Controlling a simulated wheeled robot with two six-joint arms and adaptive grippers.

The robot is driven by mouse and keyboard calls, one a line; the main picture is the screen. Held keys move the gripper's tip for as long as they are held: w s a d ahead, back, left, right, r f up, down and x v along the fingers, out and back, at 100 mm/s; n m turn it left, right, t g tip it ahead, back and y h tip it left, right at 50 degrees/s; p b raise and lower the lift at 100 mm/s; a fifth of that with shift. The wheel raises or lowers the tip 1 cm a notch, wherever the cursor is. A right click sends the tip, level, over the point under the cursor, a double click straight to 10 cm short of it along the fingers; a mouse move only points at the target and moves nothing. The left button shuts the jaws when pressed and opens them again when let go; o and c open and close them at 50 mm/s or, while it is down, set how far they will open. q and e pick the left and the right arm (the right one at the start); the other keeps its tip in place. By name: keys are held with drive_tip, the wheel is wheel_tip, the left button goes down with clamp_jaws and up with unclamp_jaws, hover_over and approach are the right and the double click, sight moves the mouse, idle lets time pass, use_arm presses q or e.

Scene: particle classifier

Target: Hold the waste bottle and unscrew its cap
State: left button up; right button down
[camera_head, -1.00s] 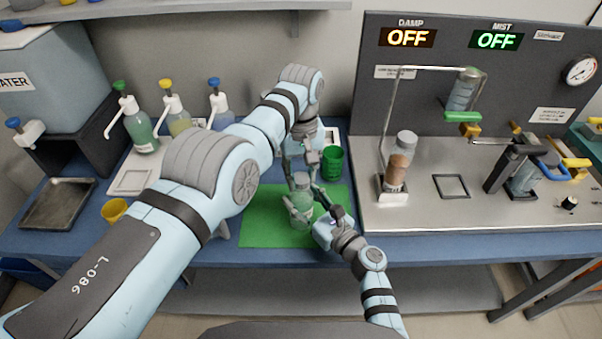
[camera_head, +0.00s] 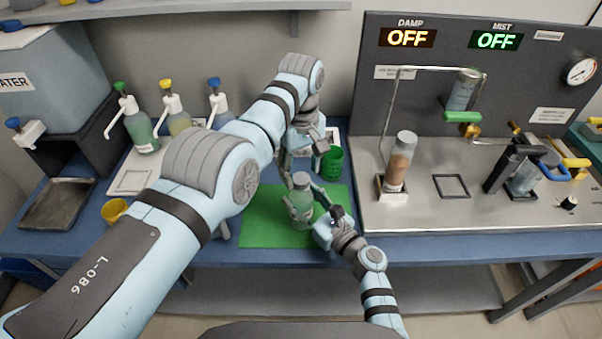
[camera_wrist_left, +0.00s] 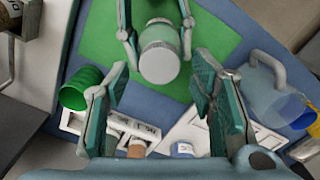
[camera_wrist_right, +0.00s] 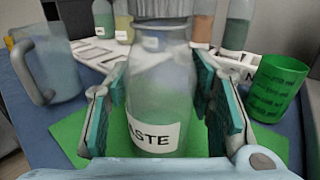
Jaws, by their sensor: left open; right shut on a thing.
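The waste bottle (camera_head: 299,208) stands upright on the green mat (camera_head: 262,228), with a grey cap (camera_wrist_left: 158,66) on its top. My right gripper (camera_head: 308,216) is shut around the bottle's body from the front right. The right wrist view shows the clear bottle (camera_wrist_right: 160,95) between its fingers, with a label partly reading "ASTE". My left gripper (camera_head: 302,166) is open and empty, above and behind the bottle. In the left wrist view the cap lies ahead between its spread fingers, apart from them. Whether the cap is loosened cannot be told.
A green cup (camera_head: 332,163) stands behind the mat at right. A clear jug (camera_wrist_left: 268,90) shows in the left wrist view. Pump bottles (camera_head: 175,112) stand back left, and the classifier panel (camera_head: 480,190) with a brown-filled tube (camera_head: 399,166) is at right. The mat's left part is clear.

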sight(301, 178)
use_arm(q)
drive_tip(key=shift+m, duration=0.7)
drive_tip(key=r, duration=0.5)
drive_tip(key=shift+w+r, duration=0.1)
drive_tip(key=shift+w, duration=0.25)
drive_tip(key=m, duration=0.3)
drive_tip(key=shift+r, duration=0.3)
drive_tip(key=m, duration=0.4)
drive_tip(key=shift+s+r, duration=0.15)
drive_tip(key=shift+r, duration=0.1)
drive_tip(key=m, duration=0.4)
drive_tip(key=shift+s, duration=0.1)
drive_tip(key=m, duration=0.5)
drive_tip(key=shift+s+f+m, duration=0.1)
drive_tip(key=shift+s+m, duration=0.05)
drive_tip(key=shift+m, duration=0.15)
drive_tip(key=shift+f+m, duration=0.15)
drive_tip(key=shift+m, duration=0.45)
wheel_tip(301, 178, down, 8)
drive_tip(key=shift+r, duration=0.15)
drive_tip(key=shift+c, duration=0.5)
